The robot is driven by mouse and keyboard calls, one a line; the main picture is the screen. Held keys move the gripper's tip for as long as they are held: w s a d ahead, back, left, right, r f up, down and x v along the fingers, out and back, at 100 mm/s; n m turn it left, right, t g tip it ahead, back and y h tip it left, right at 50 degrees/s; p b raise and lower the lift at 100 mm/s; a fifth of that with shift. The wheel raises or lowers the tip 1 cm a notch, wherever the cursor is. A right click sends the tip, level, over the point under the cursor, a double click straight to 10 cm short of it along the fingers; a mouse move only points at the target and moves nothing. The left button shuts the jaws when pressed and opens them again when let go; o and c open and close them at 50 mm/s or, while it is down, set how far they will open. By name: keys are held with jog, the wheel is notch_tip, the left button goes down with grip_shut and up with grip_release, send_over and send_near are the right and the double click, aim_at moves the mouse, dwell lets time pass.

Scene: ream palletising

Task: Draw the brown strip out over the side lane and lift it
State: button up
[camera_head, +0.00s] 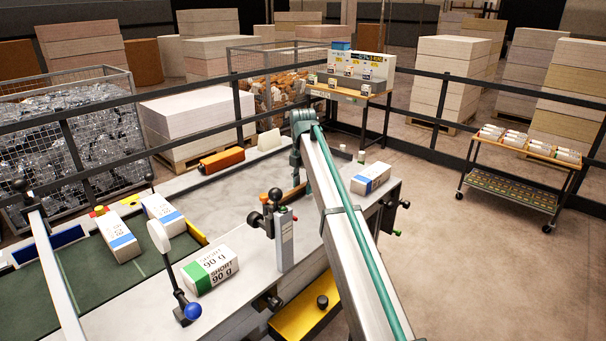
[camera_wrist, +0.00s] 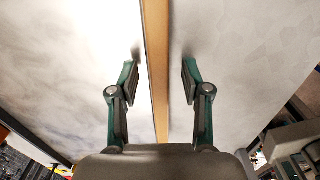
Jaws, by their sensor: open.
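The brown strip (camera_wrist: 155,45) runs lengthwise between the two fingers of my gripper (camera_wrist: 162,80) in the wrist view, over a pale grey surface on both sides. My gripper is open, with a gap between each finger and the strip. In the head view a short piece of the brown strip (camera_head: 291,195) shows on the grey table (camera_head: 240,190), left of my arm. My arm hides the rest of it and most of the gripper there. I cannot tell which area is the side lane.
A green-and-white ream (camera_head: 210,269) lies at the table's front, near a grey post (camera_head: 284,240) with knobs. A blue-banded ream (camera_head: 370,178) lies right of my arm. An orange roller-like block (camera_head: 221,160) is at the back.

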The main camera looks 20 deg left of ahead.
jog(key=shift+f, duration=0.25)
grip_shut()
jog(key=shift+r, duration=0.2)
dwell(0.3)
jog(key=shift+s+d, duration=0.1)
jog(key=shift+d, duration=0.05)
jog(key=shift+s+d+p, duration=0.3)
jog(key=shift+s+d, duration=0.1)
jog(key=shift+d, duration=0.55)
jog(key=shift+s+d+p, duration=0.3)
jog(key=shift+s+d, duration=0.05)
jog(key=shift+d, duration=0.65)
jog(key=shift+s+d+p, duration=0.3)
jog(key=shift+s+d, duration=0.1)
jog(key=shift+d, duration=0.55)
jog(key=shift+r, duration=0.1)
jog(key=shift+r+p, duration=1.55)
jog(key=shift+r, duration=1.4)
